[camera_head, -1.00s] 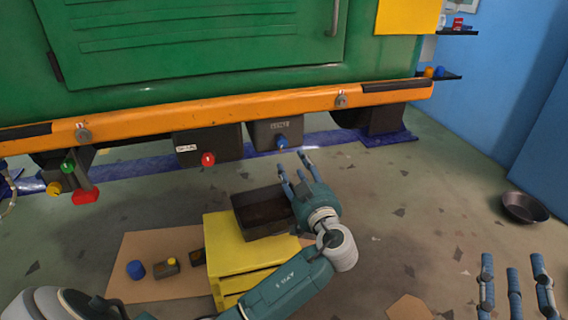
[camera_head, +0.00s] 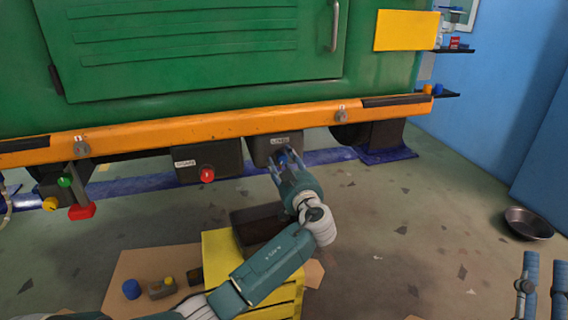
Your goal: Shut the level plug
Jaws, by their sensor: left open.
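Two dark boxes hang under the orange beam of the green vehicle. The right box (camera_head: 262,150) carries a small label, hard to read, and a blue plug (camera_head: 283,157). The left box (camera_head: 222,159) carries a white label and a red plug (camera_head: 207,175). My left gripper (camera_head: 281,163) is open with its fingers at the blue plug, partly hiding it. I cannot tell whether the fingers touch it. My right gripper (camera_head: 542,275) is at the lower right corner, partly cut off, with its visible fingers apart and empty.
A blue cap (camera_head: 131,289) lies on cardboard. A green knob (camera_head: 65,181) and red block (camera_head: 82,211) hang at left. A metal bowl (camera_head: 528,223) sits right on open floor.

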